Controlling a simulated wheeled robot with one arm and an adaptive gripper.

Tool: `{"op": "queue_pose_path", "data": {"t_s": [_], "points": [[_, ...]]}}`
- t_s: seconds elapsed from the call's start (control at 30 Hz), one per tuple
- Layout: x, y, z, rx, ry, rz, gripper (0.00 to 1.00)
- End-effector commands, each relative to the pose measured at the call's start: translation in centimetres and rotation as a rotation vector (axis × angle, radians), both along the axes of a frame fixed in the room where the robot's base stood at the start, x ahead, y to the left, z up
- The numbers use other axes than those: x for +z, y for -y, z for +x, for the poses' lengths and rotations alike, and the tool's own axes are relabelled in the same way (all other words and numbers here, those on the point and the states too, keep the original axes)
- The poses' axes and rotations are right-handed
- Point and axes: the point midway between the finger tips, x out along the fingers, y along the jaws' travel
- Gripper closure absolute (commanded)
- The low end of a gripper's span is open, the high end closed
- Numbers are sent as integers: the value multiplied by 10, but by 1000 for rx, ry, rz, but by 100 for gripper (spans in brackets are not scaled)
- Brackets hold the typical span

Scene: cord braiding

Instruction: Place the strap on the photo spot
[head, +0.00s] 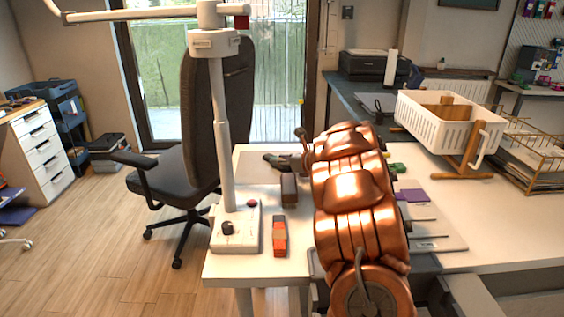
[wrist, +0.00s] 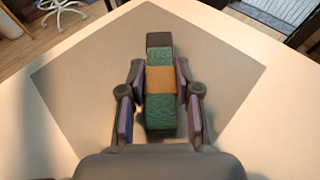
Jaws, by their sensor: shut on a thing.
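The strap (wrist: 160,118) is a short segmented bar with green, orange and dark grey blocks, seen in the wrist view. My gripper (wrist: 159,84) is shut on it, one finger on each side near the orange block. The strap points straight away from my gripper over a grey-brown square mat (wrist: 95,75), which looks like the photo spot. I cannot tell whether the strap touches the mat. In the head view my copper arm hides most of my gripper and the strap.
On the white table (head: 222,268) stand a lamp-like post on a control box (head: 236,238), an orange-red block (head: 279,238) and a brown block (head: 289,190). A white basket (head: 440,125) stands at the right. An office chair (head: 195,130) is behind the table's left side.

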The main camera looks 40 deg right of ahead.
Motion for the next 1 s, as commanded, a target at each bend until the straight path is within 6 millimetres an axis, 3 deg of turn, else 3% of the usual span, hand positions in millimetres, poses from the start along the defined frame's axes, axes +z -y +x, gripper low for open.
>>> {"op": "queue_pose_path", "data": {"t_s": [0.3, 0.33, 0.57, 1.0], "points": [[-3, 0, 0, 0, 0, 0, 100], [-3, 0, 0, 0, 0, 0, 67], [-2, 0, 0, 0, 0, 0, 43], [3, 0, 0, 1, 0, 0, 43]]}}
